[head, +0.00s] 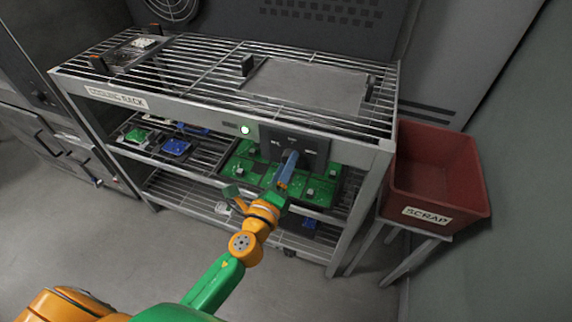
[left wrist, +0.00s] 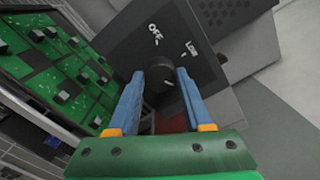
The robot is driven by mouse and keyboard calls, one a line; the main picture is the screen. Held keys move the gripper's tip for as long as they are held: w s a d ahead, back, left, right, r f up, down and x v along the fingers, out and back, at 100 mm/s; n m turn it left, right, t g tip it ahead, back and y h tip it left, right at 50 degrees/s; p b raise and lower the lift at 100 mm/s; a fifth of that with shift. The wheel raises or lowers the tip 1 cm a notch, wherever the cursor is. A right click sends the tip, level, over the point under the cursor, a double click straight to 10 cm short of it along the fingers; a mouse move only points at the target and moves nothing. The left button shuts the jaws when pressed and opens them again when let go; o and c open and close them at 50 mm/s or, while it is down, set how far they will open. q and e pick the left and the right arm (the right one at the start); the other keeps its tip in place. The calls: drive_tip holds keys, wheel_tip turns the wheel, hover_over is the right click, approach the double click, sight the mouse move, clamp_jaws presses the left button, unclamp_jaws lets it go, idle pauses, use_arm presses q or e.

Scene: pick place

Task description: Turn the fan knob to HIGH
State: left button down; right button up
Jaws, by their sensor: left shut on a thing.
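The fan knob (left wrist: 159,78) is dark and round on a dark control panel (left wrist: 193,70). In the left wrist view the panel shows the labels OFF and what looks like LOW; I see no HIGH label there. The blue fingers of my left gripper (left wrist: 160,88) are shut on the knob, one on each side. A short pale mark shows on the knob, but I cannot tell which setting it points to. In the head view the panel (head: 317,148) is on the rack's front, and my left gripper (head: 288,170) hides the knob. My right gripper is not in view.
The cooling rack (head: 120,97) has a wire top and lower shelves with green boards (head: 247,160) close behind my gripper. A red scrap bin (head: 435,190) stands at the right. The floor in front is clear.

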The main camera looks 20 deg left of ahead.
use_arm(q)
drive_tip(key=shift+c, duration=1.6)
unclamp_jaws()
drive_tip(key=s+b, duration=0.1)
drive_tip(key=s, duration=0.6)
drive_tip(key=shift+a, duration=0.1)
